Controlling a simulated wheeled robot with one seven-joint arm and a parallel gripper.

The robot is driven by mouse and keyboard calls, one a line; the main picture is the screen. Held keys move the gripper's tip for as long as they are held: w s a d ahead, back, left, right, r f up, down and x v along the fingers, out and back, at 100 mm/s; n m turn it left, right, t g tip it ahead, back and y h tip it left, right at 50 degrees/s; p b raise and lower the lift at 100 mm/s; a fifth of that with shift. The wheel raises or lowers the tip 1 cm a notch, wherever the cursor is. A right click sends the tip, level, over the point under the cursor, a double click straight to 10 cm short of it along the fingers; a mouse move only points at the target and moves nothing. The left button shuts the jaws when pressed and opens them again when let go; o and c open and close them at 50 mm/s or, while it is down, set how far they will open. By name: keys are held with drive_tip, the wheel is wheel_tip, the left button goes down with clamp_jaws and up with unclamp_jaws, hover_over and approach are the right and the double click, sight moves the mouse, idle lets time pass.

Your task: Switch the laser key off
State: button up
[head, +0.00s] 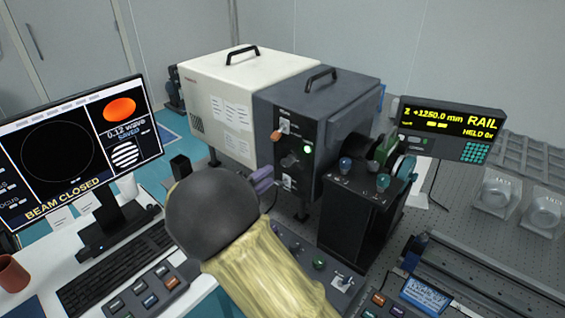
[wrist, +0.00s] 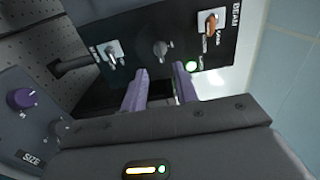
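A dark front panel (head: 297,150) on the laser housing carries a grey key-like knob (head: 290,161), apparently the laser key. In the wrist view the knob (wrist: 163,50) sits between an orange-tipped switch (wrist: 212,24) and a metal toggle (wrist: 112,55). In the head view the gripper (head: 263,177) is just left of the panel, partly hidden by my arm.
A monitor (head: 80,150) reading "BEAM CLOSED" stands at left, with a keyboard (head: 115,270) before it. A black block with knobs (head: 362,215) stands right of the panel. A rail display (head: 445,128) is behind it. Controls (head: 318,264) lie below.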

sight(283, 165)
drive_tip(key=p+x, duration=0.1)
drive_tip(key=x, duration=0.6)
drive_tip(key=shift+w+d, duration=0.1)
drive_tip(key=shift+w, duration=0.1)
clamp_jaws()
